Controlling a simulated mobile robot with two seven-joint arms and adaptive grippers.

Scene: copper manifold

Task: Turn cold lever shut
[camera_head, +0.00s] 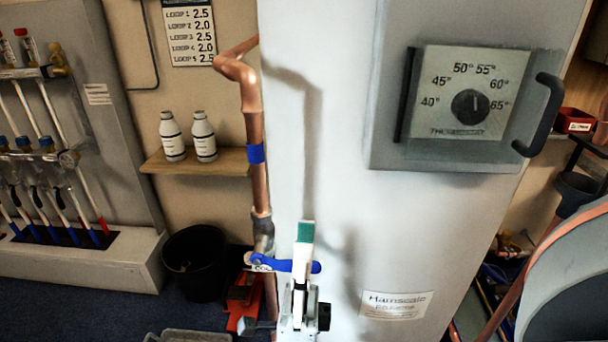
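The blue cold lever (270,263) sits on a valve (263,235) low on the vertical copper pipe (257,185). It points right, roughly level and across the pipe. A tag partly reading "COL" shows at its left end. My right gripper (304,246), white and dark with a green fingertip pad, comes up from the bottom edge. It overlaps the lever near its free end, whose blue tip shows just right of the finger. Contact and the gap between the fingers cannot be made out. My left gripper is not in view.
A white cabinet (390,235) stands right behind the gripper, carrying a thermostat box (465,95) with a dark handle. A shelf (196,160) holds two white bottles. A black bucket (196,262) and a red object (244,305) are on the floor at left. A pipe manifold (45,157) stands far left.

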